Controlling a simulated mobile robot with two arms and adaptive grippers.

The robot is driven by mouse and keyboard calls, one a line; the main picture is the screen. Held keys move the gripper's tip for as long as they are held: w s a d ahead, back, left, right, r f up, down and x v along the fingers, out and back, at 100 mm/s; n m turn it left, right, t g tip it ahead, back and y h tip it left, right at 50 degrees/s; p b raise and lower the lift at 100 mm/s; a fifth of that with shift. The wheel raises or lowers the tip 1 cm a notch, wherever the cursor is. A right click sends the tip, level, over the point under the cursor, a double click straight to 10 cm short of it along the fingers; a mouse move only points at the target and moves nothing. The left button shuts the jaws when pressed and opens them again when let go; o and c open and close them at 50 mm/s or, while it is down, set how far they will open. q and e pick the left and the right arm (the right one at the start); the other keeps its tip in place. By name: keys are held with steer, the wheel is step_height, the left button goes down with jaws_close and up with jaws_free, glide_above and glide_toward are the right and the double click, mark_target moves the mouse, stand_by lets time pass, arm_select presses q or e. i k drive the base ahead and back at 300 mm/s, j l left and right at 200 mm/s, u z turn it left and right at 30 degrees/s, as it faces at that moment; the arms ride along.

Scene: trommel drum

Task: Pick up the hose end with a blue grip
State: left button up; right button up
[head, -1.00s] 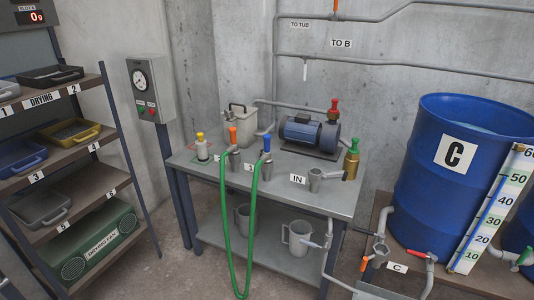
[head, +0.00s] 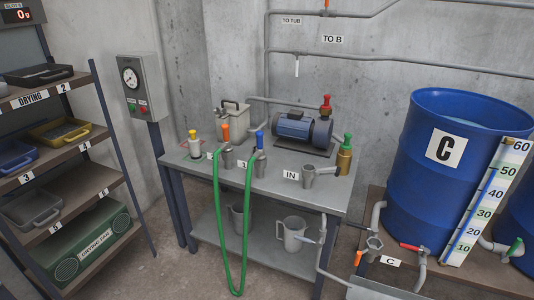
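The hose end with a blue grip (head: 260,140) stands upright in a grey holder on the metal table, near its front edge. Its green hose (head: 246,215) hangs below the table edge in a long loop. The loop rises to the other hose end, which has an orange grip (head: 225,133) and stands just to the left in a similar holder. Neither of my grippers shows in the head view, so nothing is seen touching the hose.
A shelf rack (head: 90,180) stands left, a blue drum (head: 440,165) right. Bare floor shows between rack and table.

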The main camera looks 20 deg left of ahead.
mark_target(259, 155)
steer(key=i+j+u, duration=0.1)
steer(key=i+u, duration=0.3)
steer(key=i, duration=0.75)
